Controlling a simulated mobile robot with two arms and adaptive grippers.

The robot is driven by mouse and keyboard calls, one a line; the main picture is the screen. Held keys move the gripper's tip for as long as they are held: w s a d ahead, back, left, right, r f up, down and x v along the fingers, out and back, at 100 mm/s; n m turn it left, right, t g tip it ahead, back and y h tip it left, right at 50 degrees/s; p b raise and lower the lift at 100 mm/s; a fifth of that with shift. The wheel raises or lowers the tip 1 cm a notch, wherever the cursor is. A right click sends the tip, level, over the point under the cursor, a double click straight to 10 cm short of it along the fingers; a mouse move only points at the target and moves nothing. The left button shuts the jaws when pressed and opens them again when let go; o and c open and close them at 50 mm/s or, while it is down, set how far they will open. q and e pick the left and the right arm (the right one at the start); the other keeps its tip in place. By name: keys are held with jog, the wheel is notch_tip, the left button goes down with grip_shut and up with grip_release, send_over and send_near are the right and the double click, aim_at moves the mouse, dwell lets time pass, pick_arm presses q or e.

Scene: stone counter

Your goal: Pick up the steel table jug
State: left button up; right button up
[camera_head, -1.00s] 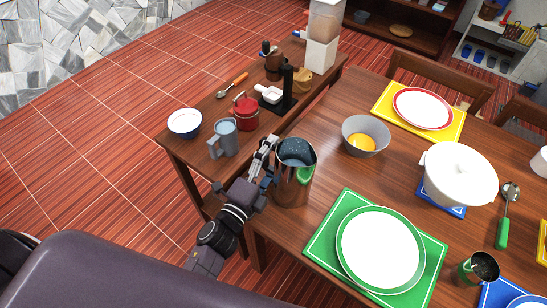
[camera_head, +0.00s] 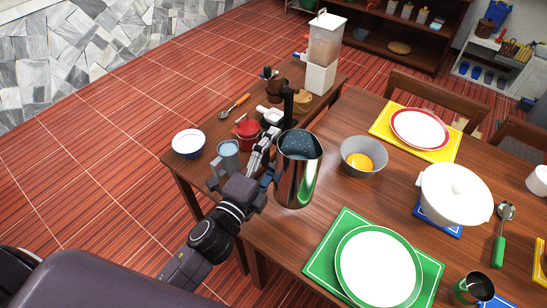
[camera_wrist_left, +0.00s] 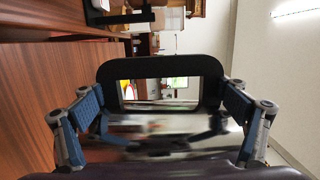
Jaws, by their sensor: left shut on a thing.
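The steel table jug (camera_head: 298,172) is a tall, shiny, open-topped vessel near the left edge of the dining table in the head view. It looks raised a little above the table and close to upright. My left gripper (camera_head: 264,170) is at the jug's left side, shut on it at the handle. In the left wrist view the jug's dark handle (camera_wrist_left: 160,68) stands between the two fingers, with its blurred shiny body below. The exact finger contact is hidden in the head view. My right gripper is not in view.
A grey bowl (camera_head: 364,156) with something yellow is right of the jug. A green placemat (camera_head: 322,262) with a white plate (camera_head: 378,266) lies in front. A blue-grey mug (camera_head: 228,156) and a red pot (camera_head: 247,133) stand close behind on the side table.

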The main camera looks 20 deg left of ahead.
pick_arm(q)
jog(key=shift+r+p, duration=0.8)
jog(key=shift+r, duration=3.55)
jog(key=shift+s, duration=0.1)
